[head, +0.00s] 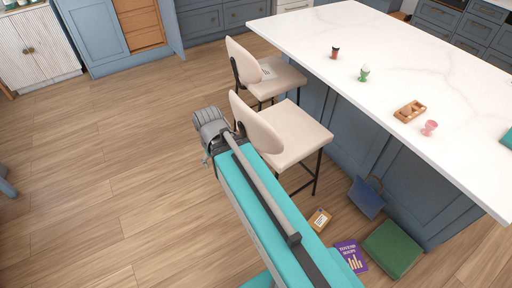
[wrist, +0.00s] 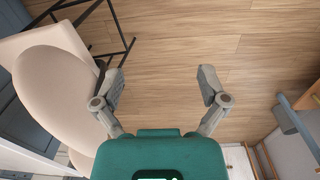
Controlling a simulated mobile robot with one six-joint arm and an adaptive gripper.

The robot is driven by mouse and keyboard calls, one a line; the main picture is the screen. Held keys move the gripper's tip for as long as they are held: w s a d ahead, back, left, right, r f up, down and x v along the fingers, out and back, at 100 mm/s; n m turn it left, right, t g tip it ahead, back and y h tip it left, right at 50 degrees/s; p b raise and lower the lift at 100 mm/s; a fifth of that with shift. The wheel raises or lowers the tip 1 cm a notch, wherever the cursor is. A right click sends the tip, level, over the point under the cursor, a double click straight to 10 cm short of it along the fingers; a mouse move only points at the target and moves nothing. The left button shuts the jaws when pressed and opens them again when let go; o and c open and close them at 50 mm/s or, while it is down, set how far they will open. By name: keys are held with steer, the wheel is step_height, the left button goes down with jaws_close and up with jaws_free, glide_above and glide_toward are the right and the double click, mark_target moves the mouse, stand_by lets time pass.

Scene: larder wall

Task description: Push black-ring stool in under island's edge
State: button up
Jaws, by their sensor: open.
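Two cream stools with black legs stand along the left side of the island (head: 355,145). The far stool (head: 280,76) has a dark curved part at its backrest and a small patterned mark on its seat. I cannot tell for sure which one carries the black ring.
A small box (head: 320,220), a purple book (head: 350,256), a green box (head: 393,249) and a blue bag (head: 367,197) lie by the island's base. Small items, including a pink cup (head: 429,128), stand on top. The wooden floor (head: 120,170) left of my arm is clear.

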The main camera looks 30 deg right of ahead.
steer(key=w+d+f+h+b, duration=0.4)
steer(key=f+b, duration=0.7)
steer(key=b, duration=0.6)
steer(key=w+d+f+n+t+h+b, duration=0.1)
steer(key=w+d+f+h+b, duration=0.3)
steer(key=w+f+h+b, duration=0.3)
steer(key=w+d+f+t+h+b, duration=0.1)
steer(key=w+d+f+h+b, duration=0.4)
steer(key=w+f+b, duration=0.9)
step_height(320, 180, down, 3)
steer(key=h+b, duration=0.1)
steer(key=b, duration=1.3)
steer(key=shift+r+h+b, duration=0.15)
steer(key=shift+h+b, duration=0.15)
steer(key=shift+b, duration=0.1)
steer(key=shift+d, duration=0.25)
steer(key=d, duration=0.5)
steer(key=w+d, duration=0.1)
steer(key=d, duration=1)
steer(key=shift+w, duration=0.4)
steer(key=shift+a, duration=0.1)
steer(key=c, duration=1)
